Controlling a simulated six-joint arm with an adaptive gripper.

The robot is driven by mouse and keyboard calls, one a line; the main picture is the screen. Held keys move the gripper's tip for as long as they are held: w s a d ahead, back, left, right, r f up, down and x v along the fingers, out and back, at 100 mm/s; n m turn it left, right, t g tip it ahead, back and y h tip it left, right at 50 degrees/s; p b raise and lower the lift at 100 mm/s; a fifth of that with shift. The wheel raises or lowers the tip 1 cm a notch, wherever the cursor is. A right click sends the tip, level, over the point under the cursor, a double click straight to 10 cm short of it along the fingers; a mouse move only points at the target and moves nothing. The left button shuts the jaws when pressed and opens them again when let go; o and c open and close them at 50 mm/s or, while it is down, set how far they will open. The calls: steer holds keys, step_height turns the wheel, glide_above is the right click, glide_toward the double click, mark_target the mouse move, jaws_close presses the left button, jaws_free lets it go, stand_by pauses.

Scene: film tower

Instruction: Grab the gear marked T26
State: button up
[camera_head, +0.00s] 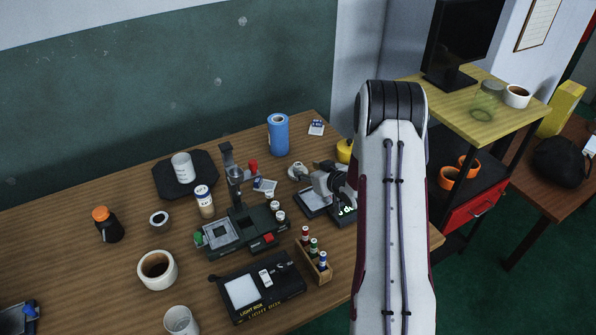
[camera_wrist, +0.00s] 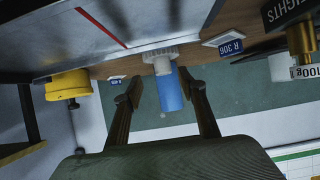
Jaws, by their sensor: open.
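A pale, toothed gear-like piece (camera_head: 297,170) lies on the wooden table just left of my gripper (camera_head: 322,181) in the head view. It also shows in the wrist view (camera_wrist: 160,54), ahead of the fingertips and between their lines. No T26 marking is legible on it. My gripper shows in the wrist view (camera_wrist: 162,98) with its two fingers spread wide and nothing between them touching. The gap to the gear cannot be judged exactly. My arm hides part of the table at right.
A blue cylinder (camera_head: 278,135) stands behind the gear. Small cards (camera_head: 265,186) lie near. A dark green device (camera_head: 238,233) with an upright post stands left. A yellow object (camera_wrist: 68,85) is at the side.

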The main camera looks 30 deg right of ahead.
mark_target(300, 168)
steer(key=shift+w, duration=0.1)
steer(key=shift+a+x, duration=0.15)
steer(key=shift+x, duration=0.55)
steer(key=shift+a+x, duration=0.15)
steer(key=shift+x, duration=1.65)
jaws_close()
